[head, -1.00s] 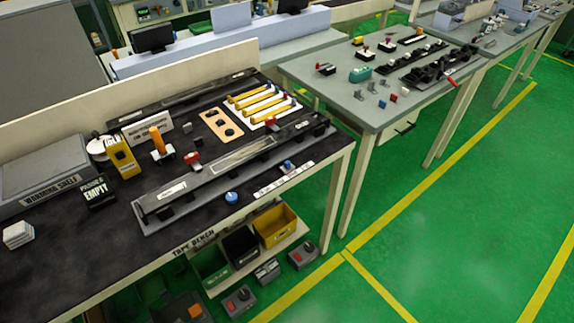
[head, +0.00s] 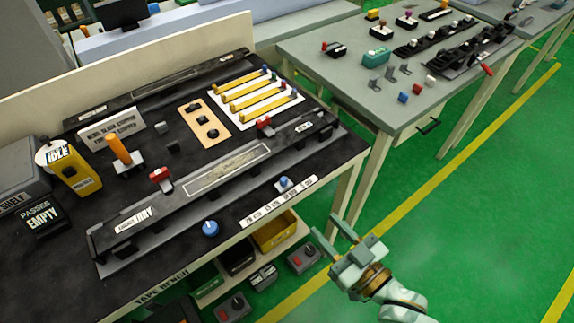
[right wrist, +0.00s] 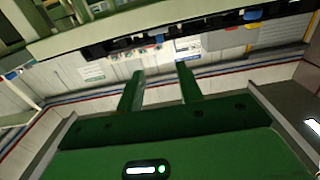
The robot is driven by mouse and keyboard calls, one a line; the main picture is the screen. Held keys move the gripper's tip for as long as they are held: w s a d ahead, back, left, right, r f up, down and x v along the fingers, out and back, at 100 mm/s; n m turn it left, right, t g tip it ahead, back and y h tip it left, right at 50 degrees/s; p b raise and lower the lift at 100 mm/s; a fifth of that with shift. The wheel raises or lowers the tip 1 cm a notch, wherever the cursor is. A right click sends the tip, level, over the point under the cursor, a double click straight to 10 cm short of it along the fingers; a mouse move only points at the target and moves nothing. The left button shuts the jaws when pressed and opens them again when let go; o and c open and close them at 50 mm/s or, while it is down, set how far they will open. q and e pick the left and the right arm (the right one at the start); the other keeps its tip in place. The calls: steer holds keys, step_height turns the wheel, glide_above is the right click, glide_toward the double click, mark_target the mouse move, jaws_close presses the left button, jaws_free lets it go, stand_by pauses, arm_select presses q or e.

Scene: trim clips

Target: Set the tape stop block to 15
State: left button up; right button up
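The tape bench (head: 60,285) has a dark top, with a long grey rail fixture (head: 145,245) along its front. Two red-topped pieces stand at this fixture, one at left (head: 160,176) and one at right (head: 264,124). A small blue-topped piece (head: 284,183) stands at the front edge behind a white strip of printed labels (head: 280,202). I cannot tell which piece is the stop block, nor read its setting. My right gripper (head: 328,224) is open and empty, off the bench's front right corner. Its spread fingers show in the right wrist view (right wrist: 158,72). My left gripper is out of view.
A round blue knob (head: 210,228) sits on the bench's front edge. A grey table (head: 340,85) with small parts stands at right. Green floor lies open right of my gripper.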

mark_target(285, 182)
steer(key=b+x, duration=0.2)
steer(key=x, duration=1.3)
steer(key=shift+f+b, duration=0.15)
steer(key=shift+b, duration=0.2)
steer(key=shift+w+a, duration=0.35)
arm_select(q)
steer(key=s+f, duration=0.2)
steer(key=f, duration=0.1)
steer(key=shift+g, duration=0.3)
